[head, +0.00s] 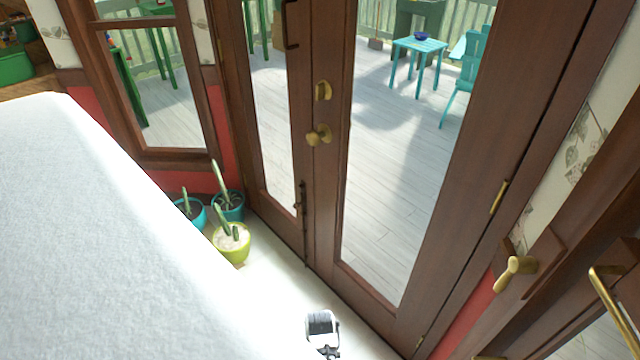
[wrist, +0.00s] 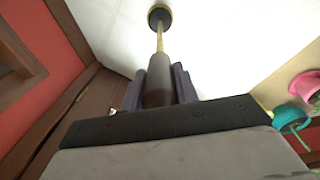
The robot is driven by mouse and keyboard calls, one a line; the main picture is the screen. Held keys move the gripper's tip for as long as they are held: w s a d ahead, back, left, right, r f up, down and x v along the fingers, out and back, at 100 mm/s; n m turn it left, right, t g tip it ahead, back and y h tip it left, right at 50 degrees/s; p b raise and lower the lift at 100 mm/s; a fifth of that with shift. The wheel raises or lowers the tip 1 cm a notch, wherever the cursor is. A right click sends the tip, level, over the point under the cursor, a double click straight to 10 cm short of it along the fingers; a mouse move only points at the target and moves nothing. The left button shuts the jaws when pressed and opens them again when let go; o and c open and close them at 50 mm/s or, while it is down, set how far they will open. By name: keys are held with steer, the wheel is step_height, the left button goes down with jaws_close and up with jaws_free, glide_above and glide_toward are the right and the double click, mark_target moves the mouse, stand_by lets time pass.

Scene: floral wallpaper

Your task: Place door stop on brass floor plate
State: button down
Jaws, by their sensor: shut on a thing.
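In the wrist view my gripper (wrist: 163,68) is shut on the door stop (wrist: 157,82), with a finger on each side of its dark cylindrical grip. A thin brass rod runs from the grip to a dark round end. A brass-coloured rim, apparently the brass floor plate (wrist: 152,9), shows around that end against the white floor. I cannot tell whether the dark end touches it. In the head view my wrist shows at the bottom centre; the fingers and the door stop are hidden there.
Glass-paned wooden doors (head: 325,190) with brass knobs stand just beyond my wrist. Potted cacti (head: 231,243) stand by the wall left of them. A large white surface (head: 90,230) fills the left. Pale floor (head: 275,295) lies clear between pots and wrist.

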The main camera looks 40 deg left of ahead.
steer(key=shift+w+a, duration=0.1)
steer(key=c, duration=1.1)
jaws_free()
steer(key=shift+f, duration=0.1)
steer(key=shift+o, duration=0.2)
